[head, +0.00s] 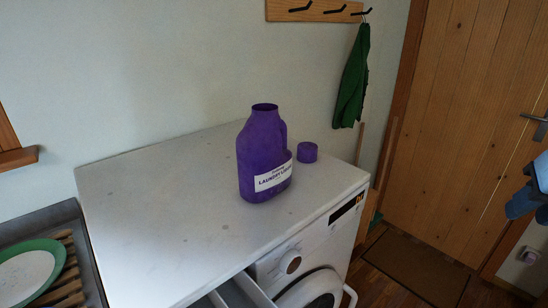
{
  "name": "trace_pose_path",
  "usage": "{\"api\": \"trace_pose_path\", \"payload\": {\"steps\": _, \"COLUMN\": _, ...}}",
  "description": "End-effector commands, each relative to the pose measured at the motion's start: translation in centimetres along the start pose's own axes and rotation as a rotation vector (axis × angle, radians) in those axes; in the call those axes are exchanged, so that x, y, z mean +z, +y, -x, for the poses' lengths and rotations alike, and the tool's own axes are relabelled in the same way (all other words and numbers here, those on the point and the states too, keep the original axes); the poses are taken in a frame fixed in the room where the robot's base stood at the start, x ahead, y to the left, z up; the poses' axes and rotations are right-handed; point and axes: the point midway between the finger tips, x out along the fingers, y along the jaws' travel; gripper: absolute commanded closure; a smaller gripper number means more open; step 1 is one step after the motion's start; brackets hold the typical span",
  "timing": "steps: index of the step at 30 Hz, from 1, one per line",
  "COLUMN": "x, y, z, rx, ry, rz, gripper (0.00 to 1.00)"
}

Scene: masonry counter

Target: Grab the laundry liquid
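The laundry liquid (262,155) is a purple jug with a white label reading "LAUNDRY LIQUID". It stands upright on the white worktop (160,200), near its right part. Its round mouth is open at the top, and a handle shows on its right side. A purple cap (308,152) sits on the worktop just right of and behind the jug, apart from it. My gripper is not recognizable in the head view, and nothing is touching the jug.
A washing machine (325,245) stands below the worktop, with an open drawer (240,292) at its front. A green-rimmed plate (25,272) sits on a slatted rack at left. A green cloth (352,78) hangs behind. The worktop left of the jug is clear.

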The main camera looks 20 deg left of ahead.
Motion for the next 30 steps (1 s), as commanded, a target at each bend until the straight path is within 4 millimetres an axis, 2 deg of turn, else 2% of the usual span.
{"api": "trace_pose_path", "payload": {"steps": 5, "x": 0.0, "y": -1.4, "z": -0.9, "rx": -0.066, "ry": -0.075, "rz": -0.078, "gripper": 0.64}}
{"api": "trace_pose_path", "payload": {"steps": 7, "x": 0.1, "y": -2.8, "z": -1.6, "rx": -0.123, "ry": -0.142, "rz": -0.148, "gripper": 0.64}}
{"api": "trace_pose_path", "payload": {"steps": 16, "x": -0.6, "y": -11.4, "z": -3.6, "rx": -0.404, "ry": -0.566, "rz": -0.544, "gripper": 0.64}}
{"api": "trace_pose_path", "payload": {"steps": 23, "x": -2.9, "y": -17.9, "z": -3.8, "rx": -0.569, "ry": -0.925, "rz": -0.839, "gripper": 0.64}}
{"api": "trace_pose_path", "payload": {"steps": 30, "x": -7.2, "y": -23.5, "z": -4.2, "rx": -0.702, "ry": -1.303, "rz": -1.125, "gripper": 0.64}}
